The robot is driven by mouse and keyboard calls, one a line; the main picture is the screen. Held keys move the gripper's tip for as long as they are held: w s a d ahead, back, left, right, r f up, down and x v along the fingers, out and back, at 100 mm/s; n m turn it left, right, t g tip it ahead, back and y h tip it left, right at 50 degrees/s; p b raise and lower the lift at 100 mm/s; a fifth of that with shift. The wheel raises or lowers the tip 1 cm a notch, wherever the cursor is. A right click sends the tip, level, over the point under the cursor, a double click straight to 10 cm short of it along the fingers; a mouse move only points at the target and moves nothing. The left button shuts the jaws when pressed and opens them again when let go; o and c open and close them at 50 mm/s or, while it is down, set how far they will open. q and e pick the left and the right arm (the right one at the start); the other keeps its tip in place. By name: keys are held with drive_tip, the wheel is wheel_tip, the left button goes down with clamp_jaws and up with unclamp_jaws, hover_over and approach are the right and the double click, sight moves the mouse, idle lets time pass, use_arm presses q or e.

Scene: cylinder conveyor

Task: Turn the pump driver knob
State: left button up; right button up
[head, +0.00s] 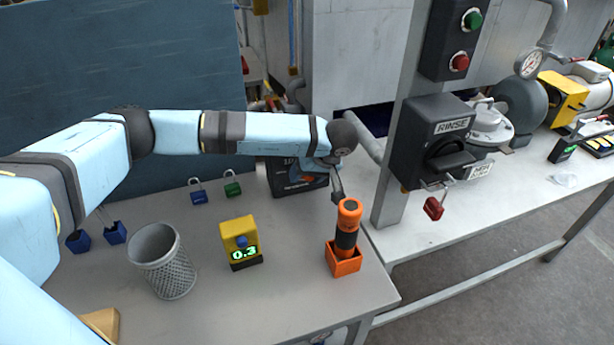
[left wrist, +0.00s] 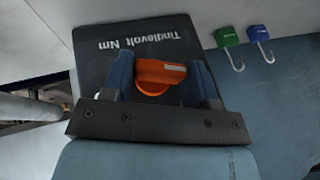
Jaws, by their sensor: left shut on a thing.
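The orange knob (left wrist: 160,76) shows in the left wrist view between the two blue fingers of my left gripper (left wrist: 160,64). The gripper is shut on it. Behind the knob in that view is a dark box (left wrist: 95,68) lettered "Tindlevolt Nm", upside down. In the head view my left gripper (head: 338,188) points down at the back of the table, beside the dark box (head: 290,182), and its arm and hand hide the grip. An orange and black tool (head: 347,238) stands upright in an orange holder (head: 345,266) just below the gripper. My right gripper is in neither view.
A yellow meter (head: 238,230) reads 0.3, left of the holder. A mesh bin (head: 172,275) and several padlocks, one green (head: 232,187), stand farther left. A black RINSE switch box (head: 437,140) on a post is at the right.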

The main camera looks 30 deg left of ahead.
use_arm(q)
drive_tip(key=shift+s+a+f+t+h+b, duration=0.1)
drive_tip(key=shift+a+f+t+h+b, duration=0.1)
drive_tip(key=shift+t+h+b, duration=0.4)
drive_tip(key=shift+d+r, duration=0.1)
drive_tip(key=shift+r, duration=0.05)
drive_tip(key=o, duration=0.9)
drive_tip(key=shift+o, duration=0.2)
drive_tip(key=shift+r, duration=0.1)
